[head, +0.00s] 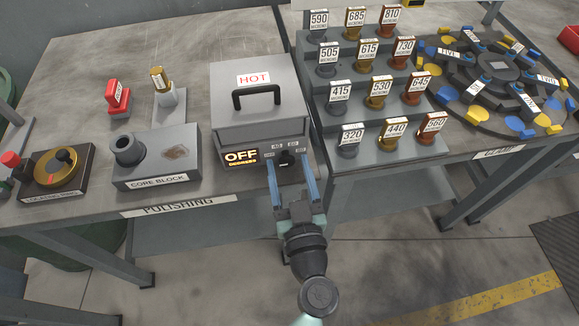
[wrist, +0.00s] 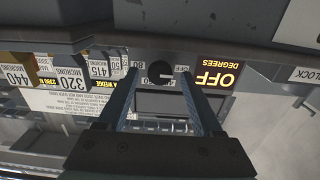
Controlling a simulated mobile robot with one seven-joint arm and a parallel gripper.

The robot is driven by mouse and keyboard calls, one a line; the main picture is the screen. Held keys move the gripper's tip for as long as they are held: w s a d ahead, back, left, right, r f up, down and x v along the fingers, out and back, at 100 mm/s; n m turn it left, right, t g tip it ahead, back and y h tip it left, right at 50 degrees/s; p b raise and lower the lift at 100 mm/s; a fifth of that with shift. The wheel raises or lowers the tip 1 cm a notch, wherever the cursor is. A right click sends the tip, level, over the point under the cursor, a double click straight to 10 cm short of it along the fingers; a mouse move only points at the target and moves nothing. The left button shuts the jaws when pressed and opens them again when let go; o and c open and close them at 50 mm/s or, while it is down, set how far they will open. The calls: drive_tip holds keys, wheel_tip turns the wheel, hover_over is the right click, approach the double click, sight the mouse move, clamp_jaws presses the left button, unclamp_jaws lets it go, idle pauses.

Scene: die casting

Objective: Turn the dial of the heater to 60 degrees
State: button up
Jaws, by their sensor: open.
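The heater (head: 258,95) is a grey box with a black handle and a "HOT" label, standing on the polishing table. Its front display (head: 241,156) reads "OFF"; in the wrist view the display (wrist: 217,76) appears upside down. The black round dial (wrist: 160,72) sits right of the display in the head view, with number labels around it. My gripper (head: 291,163) is open, its two blue fingers reaching to the heater's front on either side of the dial. In the wrist view my gripper (wrist: 160,82) also straddles the dial. I cannot tell whether either finger touches it.
A round fixture (head: 460,105) lies farther right. The floor in front is clear.

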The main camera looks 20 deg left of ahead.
clamp_jaws()
idle(0.4)
drive_tip(key=m+b, duration=0.2)
drive_tip(key=m, duration=0.3)
drive_tip(key=shift+d+m, duration=0.1)
drive_tip(key=shift+m, duration=0.2)
drive_tip(key=m, duration=0.6)
drive_tip(key=shift+m+b, duration=0.3)
drive_tip(key=shift+b, duration=0.05)
drive_tip(key=m+p, duration=0.1)
drive_tip(key=m, duration=0.5)
drive_tip(key=shift+d+f, duration=0.1)
drive_tip(key=m+p, duration=0.1)
drive_tip(key=m, duration=0.4)
drive_tip(key=shift+f+p, duration=0.1)
drive_tip(key=shift+p, duration=0.25)
drive_tip(key=shift+m, duration=0.4)
